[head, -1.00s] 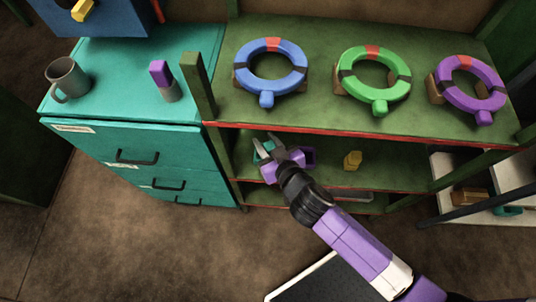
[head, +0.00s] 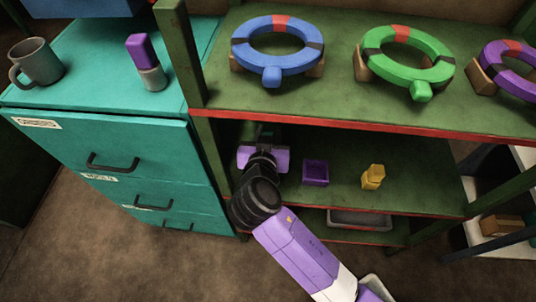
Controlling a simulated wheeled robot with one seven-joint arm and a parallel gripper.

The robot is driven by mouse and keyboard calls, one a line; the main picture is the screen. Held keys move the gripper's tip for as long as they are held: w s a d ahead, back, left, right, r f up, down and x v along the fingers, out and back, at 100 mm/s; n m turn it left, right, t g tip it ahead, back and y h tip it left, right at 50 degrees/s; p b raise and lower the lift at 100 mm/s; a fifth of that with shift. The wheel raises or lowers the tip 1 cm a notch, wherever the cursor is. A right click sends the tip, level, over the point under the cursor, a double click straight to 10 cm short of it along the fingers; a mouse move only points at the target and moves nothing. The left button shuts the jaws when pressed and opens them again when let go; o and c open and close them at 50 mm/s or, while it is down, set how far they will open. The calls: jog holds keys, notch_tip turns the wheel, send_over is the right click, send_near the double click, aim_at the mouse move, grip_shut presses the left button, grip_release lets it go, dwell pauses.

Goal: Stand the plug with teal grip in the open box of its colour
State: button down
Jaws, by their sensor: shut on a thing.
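My gripper (head: 265,137) reaches in over the middle shelf, at its left end, with its purple body facing me. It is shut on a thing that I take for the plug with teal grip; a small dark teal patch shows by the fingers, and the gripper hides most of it. I cannot tell whether the plug touches the shelf. No open teal box can be made out. An open purple box (head: 316,172) sits on the shelf right of my gripper.
A yellow object (head: 373,177) stands on the same shelf (head: 420,185). The red-edged upper shelf, holding blue (head: 278,48), green (head: 405,58) and purple rings (head: 508,62), lies above. A green post rises at left. A purple-gripped plug (head: 146,62) and mug (head: 38,62) stand on the teal cabinet.

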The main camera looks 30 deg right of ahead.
jog(key=shift+f+b, duration=0.5)
jog(key=shift+f, duration=2.4)
jog(key=shift+f, duration=0.1)
jog(key=c, duration=1)
grip_release()
jog(key=shift+c, duration=0.2)
